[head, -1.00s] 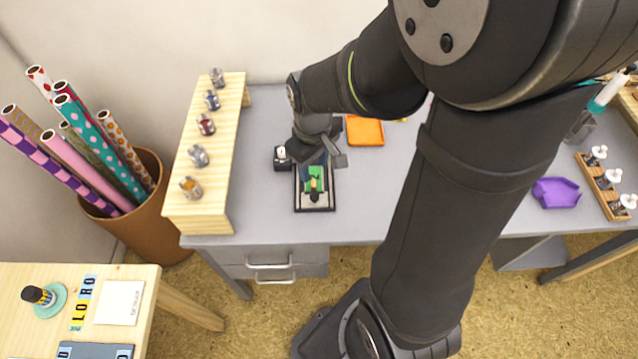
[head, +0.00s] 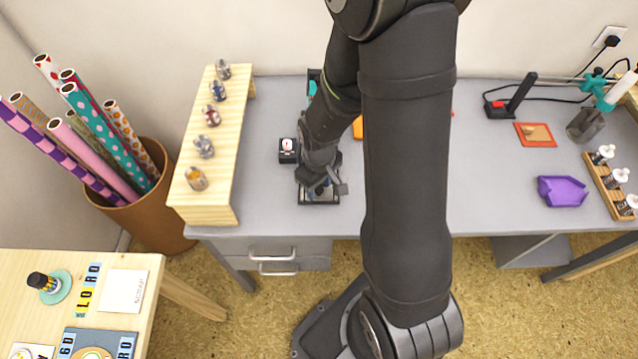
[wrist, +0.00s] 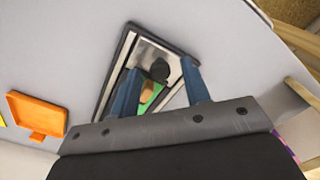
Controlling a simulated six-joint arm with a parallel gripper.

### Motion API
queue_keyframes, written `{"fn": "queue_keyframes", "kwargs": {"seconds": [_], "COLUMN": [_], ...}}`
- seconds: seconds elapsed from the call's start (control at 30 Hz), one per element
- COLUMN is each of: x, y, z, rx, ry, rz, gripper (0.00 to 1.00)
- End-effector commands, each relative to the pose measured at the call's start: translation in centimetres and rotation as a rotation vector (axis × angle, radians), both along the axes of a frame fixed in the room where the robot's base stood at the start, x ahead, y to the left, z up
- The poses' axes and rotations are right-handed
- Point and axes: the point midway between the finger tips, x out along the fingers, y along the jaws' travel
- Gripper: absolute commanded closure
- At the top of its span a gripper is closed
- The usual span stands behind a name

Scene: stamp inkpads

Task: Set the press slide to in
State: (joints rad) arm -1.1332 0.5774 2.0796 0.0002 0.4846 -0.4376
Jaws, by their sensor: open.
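The press slide is a dark-framed tray with a pale metal bed on the grey desk. In the head view its frame (head: 320,203) is mostly hidden under my gripper (head: 325,184). In the wrist view the frame (wrist: 112,72) shows more fully. My gripper (wrist: 160,66) is open.
A small black box with a white dial (head: 288,148) sits left of the press. A wooden rack (head: 205,205) with several small jars stands further left. An orange tray (wrist: 38,115) lies nearby in the wrist view.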

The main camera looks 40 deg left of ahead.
Motion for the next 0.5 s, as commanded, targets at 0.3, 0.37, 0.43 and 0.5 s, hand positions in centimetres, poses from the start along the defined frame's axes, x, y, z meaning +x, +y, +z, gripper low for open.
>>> {"fn": "queue_keyframes", "kwargs": {"seconds": [0.3,0.37,0.43,0.5], "x": [0.00,0.00,0.00,0.00], "y": [0.00,0.00,0.00,0.00], "z": [-0.01,-0.01,-0.01,0.00], "rx": [0.000,0.000,0.000,0.000], "ry": [0.000,0.000,0.000,0.000], "rz": [0.000,0.000,0.000,0.000], "gripper": [0.77,0.89,1.00,1.00]}}
